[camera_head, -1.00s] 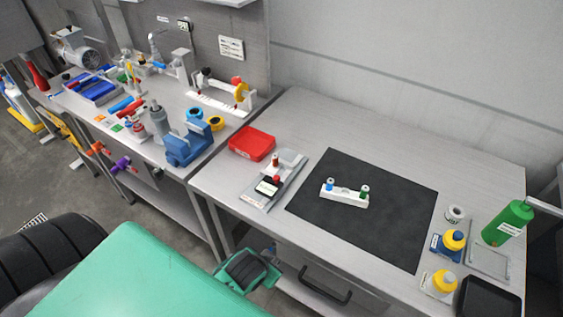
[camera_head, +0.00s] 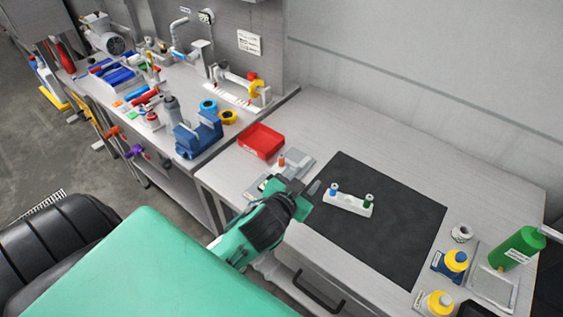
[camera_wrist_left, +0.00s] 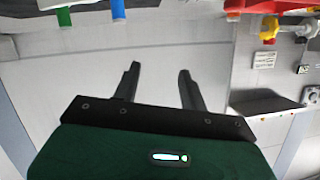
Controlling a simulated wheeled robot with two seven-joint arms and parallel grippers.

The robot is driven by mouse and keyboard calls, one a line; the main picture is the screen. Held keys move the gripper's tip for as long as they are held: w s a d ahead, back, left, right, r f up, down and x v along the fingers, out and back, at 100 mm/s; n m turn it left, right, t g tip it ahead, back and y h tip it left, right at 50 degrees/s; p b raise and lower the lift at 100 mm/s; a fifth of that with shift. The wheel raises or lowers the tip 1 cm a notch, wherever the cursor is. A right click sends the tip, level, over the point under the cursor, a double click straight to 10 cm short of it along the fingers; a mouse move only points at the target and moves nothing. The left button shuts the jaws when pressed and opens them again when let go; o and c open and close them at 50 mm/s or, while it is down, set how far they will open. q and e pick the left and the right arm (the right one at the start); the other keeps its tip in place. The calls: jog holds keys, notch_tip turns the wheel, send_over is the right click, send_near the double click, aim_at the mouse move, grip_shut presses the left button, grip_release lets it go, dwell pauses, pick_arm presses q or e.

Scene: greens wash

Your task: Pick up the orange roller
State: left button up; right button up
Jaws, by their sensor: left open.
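The orange roller (camera_head: 281,161) is a small upright cylinder on the grey fixture left of the black mat, in the head view. My left gripper (camera_head: 304,188) is open and empty, above the bench between that fixture and the white rack (camera_head: 348,203). The green (camera_wrist_left: 64,17) and blue (camera_wrist_left: 118,9) rollers show at that view's top left. The gripper hides part of the fixture. My right gripper is out of view.
A red tray (camera_head: 262,141) stands behind the fixture. The black mat (camera_head: 400,229) is mostly clear. A blue vise (camera_head: 198,134) is on the left bench.

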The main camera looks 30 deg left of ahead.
pick_arm(q)
jog(key=w+d+r+m+t+h, duration=0.3)
jog(key=d+r+m+h, duration=0.15)
jog(key=r, duration=0.25)
jog(key=w+d+r+m+t+h, duration=0.25)
jog(key=r+m+h, duration=0.2)
jog(key=r, duration=0.25)
jog(key=d+r+m+g+h, duration=0.2)
jog(key=d+m+g+h, duration=0.35)
jog(key=m+h, duration=0.2)
jog(key=m+g+y, duration=0.5)
jog(key=g+y, duration=1)
jog(key=y, duration=0.1)
send_over(281, 154)
notch_tip(281, 154, down, 10)
jog(key=f+p, duration=0.1)
jog(key=f, duration=0.3)
jog(key=f+p, duration=0.1)
jog(key=f, duration=0.2)
jog(key=shift+s+d+f, duration=0.15)
jog(key=shift+s+f, duration=0.05)
jog(key=shift+f, duration=0.2)
jog(key=shift+f+p, duration=0.5)
jog(key=shift+p, duration=0.15)
notch_tip(281, 154, down, 3)
jog(key=shift+w+f+p, duration=0.1)
jog(key=shift+f+p, duration=0.1)
jog(key=shift+p, duration=0.75)
jog(key=shift+f, duration=0.55)
grip_shut()
